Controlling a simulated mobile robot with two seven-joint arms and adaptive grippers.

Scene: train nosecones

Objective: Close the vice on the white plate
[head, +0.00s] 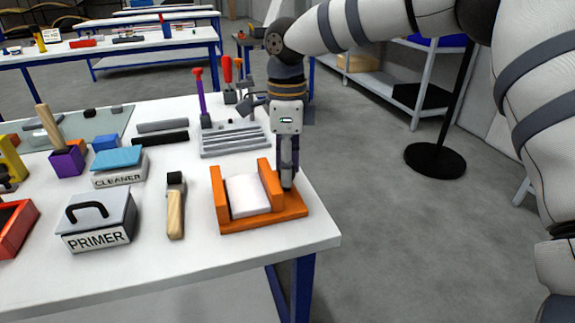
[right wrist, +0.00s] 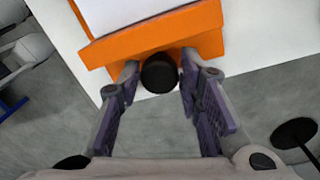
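An orange vice (head: 287,212) stands at the front right corner of the white table, with a white plate (head: 247,194) lying between its two upright jaws. In the right wrist view the orange vice (right wrist: 150,38) and part of the white plate (right wrist: 125,12) show at the top. The vice's black round knob (right wrist: 160,72) sticks out of its side. My right gripper (head: 288,184) points down beside the right jaw. In the wrist view the right gripper's fingers (right wrist: 160,76) stand on both sides of the knob and appear to touch it. My left gripper is not in view.
A wooden-handled tool (head: 175,208) lies left of the vice, with a PRIMER box (head: 98,218) and a CLEANER box (head: 119,167) farther left. A grey slotted rack (head: 234,140) holding tools stands behind the vice. The table's right edge is close to the vice.

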